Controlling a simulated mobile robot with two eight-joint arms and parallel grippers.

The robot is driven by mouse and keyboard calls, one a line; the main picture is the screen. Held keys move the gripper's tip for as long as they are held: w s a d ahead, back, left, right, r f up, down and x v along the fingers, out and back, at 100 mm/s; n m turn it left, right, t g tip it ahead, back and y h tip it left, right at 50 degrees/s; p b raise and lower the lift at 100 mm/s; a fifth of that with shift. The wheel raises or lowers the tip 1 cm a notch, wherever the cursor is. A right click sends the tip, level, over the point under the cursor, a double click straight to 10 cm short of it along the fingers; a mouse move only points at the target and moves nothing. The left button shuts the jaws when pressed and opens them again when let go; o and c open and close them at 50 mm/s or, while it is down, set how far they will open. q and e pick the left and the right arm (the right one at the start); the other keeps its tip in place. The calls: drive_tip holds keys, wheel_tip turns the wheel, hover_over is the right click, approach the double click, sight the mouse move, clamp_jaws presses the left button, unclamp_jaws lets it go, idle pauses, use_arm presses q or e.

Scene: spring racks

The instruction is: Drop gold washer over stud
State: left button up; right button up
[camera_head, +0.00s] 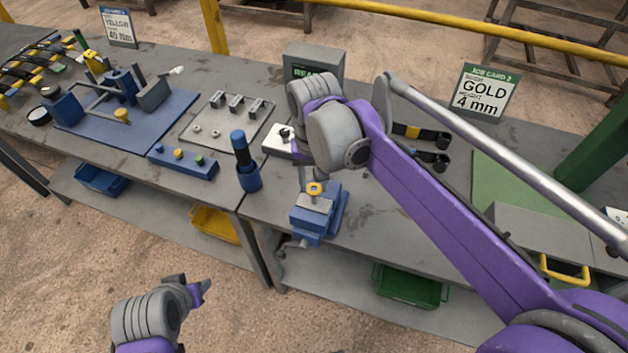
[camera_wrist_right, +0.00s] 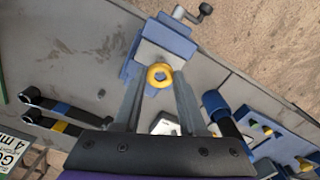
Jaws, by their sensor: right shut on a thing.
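The gold washer (camera_head: 314,188) is a small yellow ring above the blue vise (camera_head: 310,230) at the front edge of the bench. In the right wrist view the washer (camera_wrist_right: 160,75) sits between the fingertips of my right gripper (camera_wrist_right: 160,82), which is shut on it. In the head view my right gripper (camera_head: 308,180) is partly hidden by its own arm. I cannot make out the stud; the washer and fingers cover the middle of the vise (camera_wrist_right: 157,45). My left gripper (camera_head: 192,290) is low at the left, away from the bench; its jaw state is unclear.
A blue block with coloured pegs (camera_head: 183,163) and a grey plate with clips (camera_head: 222,125) lie further left. A job card (camera_head: 484,93) reading GOLD 4 mm stands behind right. Bench surface right of the vise is clear.

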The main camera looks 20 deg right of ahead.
use_arm(q)
drive_tip(key=shift+s+f+b, duration=0.35)
drive_tip(key=shift+f+b, duration=0.25)
drive_tip(key=shift+f, duration=0.2)
use_arm(e)
drive_tip(key=shift+f, duration=1.1)
drive_tip(key=o, duration=1.5)
drive_tip(key=shift+r+p, duration=1.85)
drive_tip(key=shift+r, duration=1.7)
use_arm(q)
drive_tip(key=w+r, duration=0.1)
drive_tip(key=r, duration=0.2)
drive_tip(key=w+r, duration=0.1)
drive_tip(key=r, duration=0.1)
drive_tip(key=shift+w+r, duration=0.1)
drive_tip(key=shift+w, duration=0.2)
drive_tip(key=shift+s, duration=0.1)
